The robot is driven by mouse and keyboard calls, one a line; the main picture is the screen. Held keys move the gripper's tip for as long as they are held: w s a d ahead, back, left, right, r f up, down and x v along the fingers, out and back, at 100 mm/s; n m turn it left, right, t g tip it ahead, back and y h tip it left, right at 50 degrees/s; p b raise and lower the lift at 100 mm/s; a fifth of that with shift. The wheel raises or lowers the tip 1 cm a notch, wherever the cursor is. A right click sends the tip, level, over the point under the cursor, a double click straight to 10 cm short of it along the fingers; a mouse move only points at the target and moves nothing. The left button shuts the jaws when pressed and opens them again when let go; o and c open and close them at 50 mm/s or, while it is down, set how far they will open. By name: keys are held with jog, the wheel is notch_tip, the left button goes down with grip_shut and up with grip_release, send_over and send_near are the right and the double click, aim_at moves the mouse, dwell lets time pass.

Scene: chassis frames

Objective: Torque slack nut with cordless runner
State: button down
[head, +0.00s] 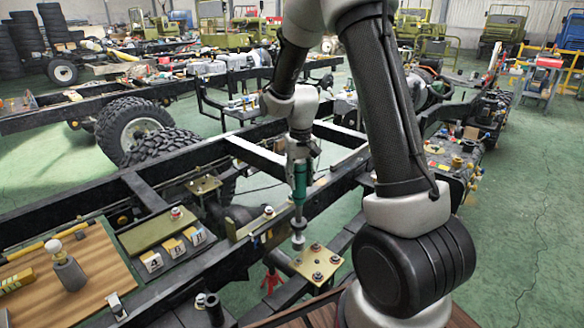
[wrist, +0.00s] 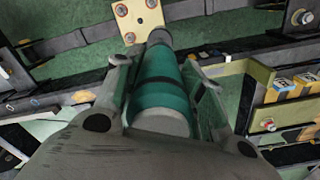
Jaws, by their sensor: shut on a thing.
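My gripper (head: 301,150) is shut on the cordless runner (head: 300,182), a green and grey cylinder. It points down, its grey socket end (head: 298,240) near the back-left edge of a yellowish plate (head: 305,268) on the chassis frame. Several nuts sit on the plate, among them a back one (head: 316,246) and a right one (head: 335,260). I cannot tell which is slack, or whether the socket touches one. In the wrist view the runner (wrist: 162,88) lies between both fingers, and the plate (wrist: 142,20) shows just beyond its tip, with reddish rings around its nuts.
A wooden board (head: 95,275) with a small grey-based fixture lies at the left. Numbered blocks (head: 172,248) and an olive plate (head: 150,232) sit beside it. Dark frame rails cross around the plate. A red stand (head: 271,281) is below. Green floor is open at the right.

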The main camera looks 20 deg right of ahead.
aim_at(300, 202)
jog(key=shift+w+d+r, duration=0.2)
jog(key=shift+w+d, duration=0.1)
jog(key=shift+w, duration=0.15)
jog(key=shift+f, duration=5.3)
dwell(2.2)
